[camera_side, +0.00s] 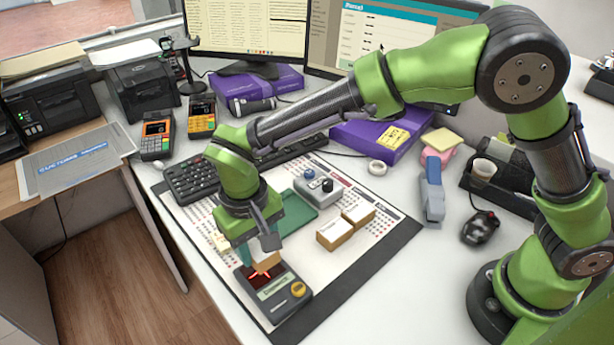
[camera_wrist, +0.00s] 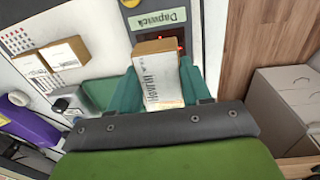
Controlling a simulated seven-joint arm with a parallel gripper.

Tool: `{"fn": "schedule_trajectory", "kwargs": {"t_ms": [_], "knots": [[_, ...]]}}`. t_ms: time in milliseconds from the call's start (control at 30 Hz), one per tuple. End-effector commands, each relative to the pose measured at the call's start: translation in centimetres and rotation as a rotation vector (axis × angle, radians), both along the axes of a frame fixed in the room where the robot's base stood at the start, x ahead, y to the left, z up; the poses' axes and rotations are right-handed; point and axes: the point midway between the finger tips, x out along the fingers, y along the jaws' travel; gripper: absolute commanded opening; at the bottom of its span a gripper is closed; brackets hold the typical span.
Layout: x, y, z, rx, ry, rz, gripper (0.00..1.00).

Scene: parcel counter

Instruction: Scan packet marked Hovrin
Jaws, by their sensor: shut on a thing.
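My gripper (camera_side: 253,254) is shut on a small brown packet (camera_side: 268,264) with a white label. In the wrist view, the packet (camera_wrist: 160,82) sits between my teal fingers (camera_wrist: 161,88), and its label reads Hovrin. The packet is over the dark scanner (camera_side: 297,306), close to its window with red light lines; I cannot tell if they touch. The scanner's green display (camera_wrist: 159,20) seems to read Dapwick. Two other labelled packets, a nearer one (camera_side: 334,233) and a farther one (camera_side: 358,214), rest on the mat; their labels are too small to read.
A green tray (camera_side: 299,214) lies on the mat (camera_side: 365,258) behind my gripper. A keyboard (camera_side: 190,178), a blue-grey hand tool (camera_side: 433,192) and a mouse (camera_side: 480,228) lie around the mat.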

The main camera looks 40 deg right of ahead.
Motion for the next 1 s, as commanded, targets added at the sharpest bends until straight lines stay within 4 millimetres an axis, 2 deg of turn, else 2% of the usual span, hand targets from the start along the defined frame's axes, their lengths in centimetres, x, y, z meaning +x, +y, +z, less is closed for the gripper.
{"fn": "schedule_trajectory", "kwargs": {"t_ms": [467,1000], "knots": [[0.0,0.0,0.0,0.002,-0.001,0.000,0.03],[0.1,0.1,6.3,0.004,-0.003,-0.001,0.03]]}}
